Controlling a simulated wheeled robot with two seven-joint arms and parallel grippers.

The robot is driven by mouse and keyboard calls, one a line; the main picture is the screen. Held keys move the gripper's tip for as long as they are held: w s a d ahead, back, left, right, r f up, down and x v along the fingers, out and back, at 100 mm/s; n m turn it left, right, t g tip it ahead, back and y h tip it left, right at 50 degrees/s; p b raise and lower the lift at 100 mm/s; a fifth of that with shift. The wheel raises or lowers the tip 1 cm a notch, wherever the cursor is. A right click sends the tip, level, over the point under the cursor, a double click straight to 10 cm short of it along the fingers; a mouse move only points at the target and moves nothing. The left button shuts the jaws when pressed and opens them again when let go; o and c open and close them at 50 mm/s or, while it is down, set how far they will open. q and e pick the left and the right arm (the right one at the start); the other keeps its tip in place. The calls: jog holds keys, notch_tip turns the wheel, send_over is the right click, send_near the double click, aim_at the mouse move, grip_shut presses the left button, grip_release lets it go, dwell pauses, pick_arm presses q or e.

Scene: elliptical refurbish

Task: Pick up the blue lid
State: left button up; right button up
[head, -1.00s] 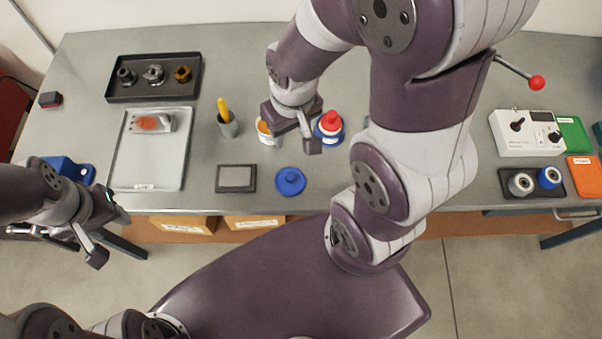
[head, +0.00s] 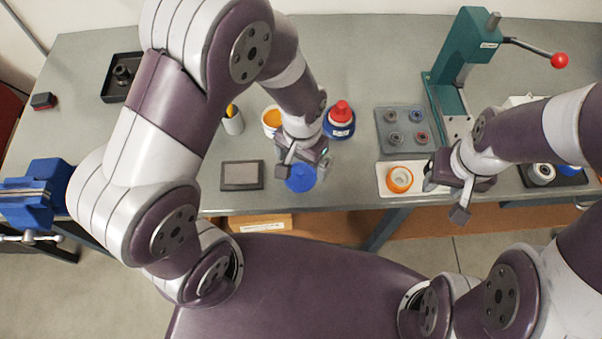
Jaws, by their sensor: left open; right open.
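The blue lid (head: 300,181) lies on the grey bench near its front edge, partly hidden by my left gripper. My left gripper (head: 304,168) is open over the lid, with its fingers pointing down toward the lid's far part. I cannot tell whether the fingers touch it. My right gripper (head: 447,195) is open and empty, at the bench's front edge beside a white tray.
A blue bottle with a red top (head: 340,122) and an orange-filled cup (head: 271,118) stand close behind my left gripper. A dark-framed grey pad (head: 241,175) lies left of the lid. The white tray (head: 391,168) holds an orange ring (head: 399,179). A green press (head: 462,75) stands at right.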

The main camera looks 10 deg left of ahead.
aim_at(301, 169)
pick_arm(q)
notch_tip(301, 169, down, 5)
jog(key=shift+w+r, duration=0.15)
jog(key=shift+a, duration=0.1)
jog(key=c, duration=0.9)
jog(key=shift+o, duration=0.2)
